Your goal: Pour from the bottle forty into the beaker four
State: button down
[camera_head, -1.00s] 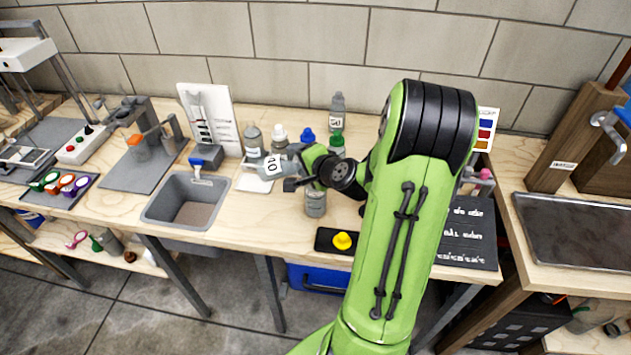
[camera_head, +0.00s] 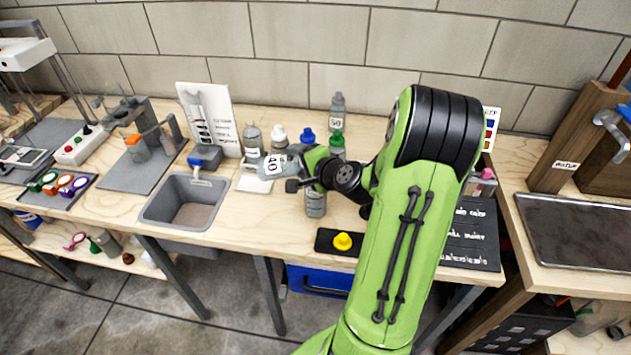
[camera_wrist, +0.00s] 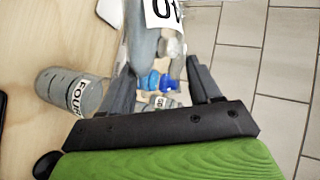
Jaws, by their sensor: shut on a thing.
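My gripper (camera_head: 296,167) is shut on the bottle forty (camera_head: 274,166), a clear bottle with a white "40" label. It is held above the bench, lying over with one end toward the left. In the wrist view the bottle (camera_wrist: 144,48) runs up between the fingers of my gripper (camera_wrist: 162,78). The beaker four (camera_head: 316,206) is a grey cylinder standing on the bench just below my gripper. In the wrist view the beaker (camera_wrist: 66,88), labelled "FOUR", is left of the fingers and apart from the bottle. Its top in the head view is partly hidden by my gripper.
Several bottles stand behind: a grey one (camera_head: 252,139), a white-capped one (camera_head: 279,136), a blue-capped one (camera_head: 308,136), a green-capped one (camera_head: 337,143) and bottle fifty (camera_head: 338,112). A sink (camera_head: 155,210) is left. A black pad with a yellow knob (camera_head: 343,241) is in front.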

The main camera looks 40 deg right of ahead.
jog(key=shift+f+b, duration=0.1)
jog(key=shift+b, duration=0.25)
jog(key=shift+s+d+m+t+y+b, duration=0.2)
jog(key=shift+s+m+t+b, duration=0.15)
jog(key=shift+b, duration=0.35)
jog(key=shift+s+d+m+t+y+b, duration=0.1)
jog(key=shift+d+m+t+b, duration=0.15)
jog(key=shift+t+b, duration=0.35)
dwell(1.6)
